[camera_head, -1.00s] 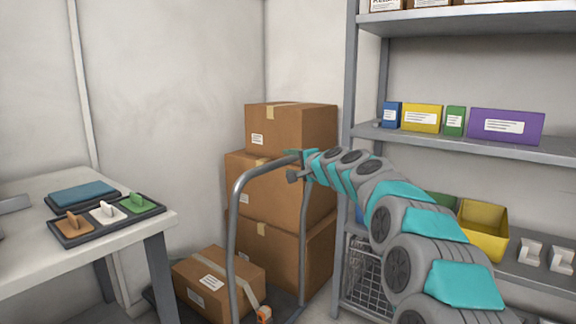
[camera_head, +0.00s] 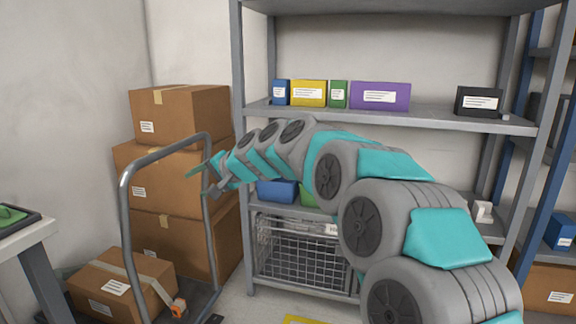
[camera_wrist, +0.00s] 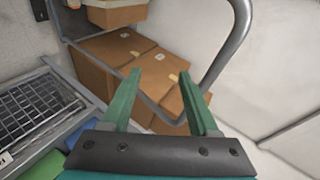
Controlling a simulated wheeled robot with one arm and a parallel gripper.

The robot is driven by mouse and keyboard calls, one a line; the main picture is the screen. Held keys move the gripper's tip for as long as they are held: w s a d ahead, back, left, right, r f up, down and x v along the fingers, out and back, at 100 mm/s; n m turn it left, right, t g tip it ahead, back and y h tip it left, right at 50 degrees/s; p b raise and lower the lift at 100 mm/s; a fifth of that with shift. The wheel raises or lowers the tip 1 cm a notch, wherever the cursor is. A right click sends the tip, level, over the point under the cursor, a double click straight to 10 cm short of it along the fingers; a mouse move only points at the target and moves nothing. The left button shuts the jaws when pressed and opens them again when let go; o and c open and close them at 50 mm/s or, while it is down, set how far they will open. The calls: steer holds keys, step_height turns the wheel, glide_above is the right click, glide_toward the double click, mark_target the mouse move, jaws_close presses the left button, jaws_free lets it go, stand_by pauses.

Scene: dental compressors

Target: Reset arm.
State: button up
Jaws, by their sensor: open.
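My arm reaches in from the lower right of the head view, grey with teal panels, and stretches to the left. My gripper (camera_head: 203,175) is at its far end, in front of the stacked cardboard boxes (camera_head: 180,112) and close to the handle of the cart (camera_head: 126,215). In the wrist view my gripper (camera_wrist: 163,98) shows two green fingers standing apart with nothing between them. The boxes (camera_wrist: 115,50) and the curved cart handle (camera_wrist: 238,40) lie beyond the fingers. I cannot tell whether the gripper touches the handle.
A grey shelf unit (camera_head: 430,118) holds small coloured boxes, with a wire basket (camera_head: 300,252) low down. A table corner (camera_head: 25,238) is at the left. A taped box (camera_head: 120,285) sits low on the cart. A blue rack (camera_head: 545,200) stands at the right.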

steer(key=s+d+f+n+g+h, duration=0.1)
steer(key=s+d+f+g+h, duration=0.1)
steer(key=s+d+f, duration=0.5)
steer(key=s+d+f+n+g+h, duration=0.1)
steer(key=s+d+f+g+h, duration=0.2)
steer(key=s+d, duration=1.4)
steer(key=s+d+f+n+g+h, duration=0.1)
steer(key=s+d+f+g+h, duration=0.2)
steer(key=s+d+f, duration=0.9)
steer(key=s+h, duration=0.2)
steer(key=s, duration=0.8)
steer(key=shift+s+d, duration=0.35)
steer(key=shift+c, duration=0.4)
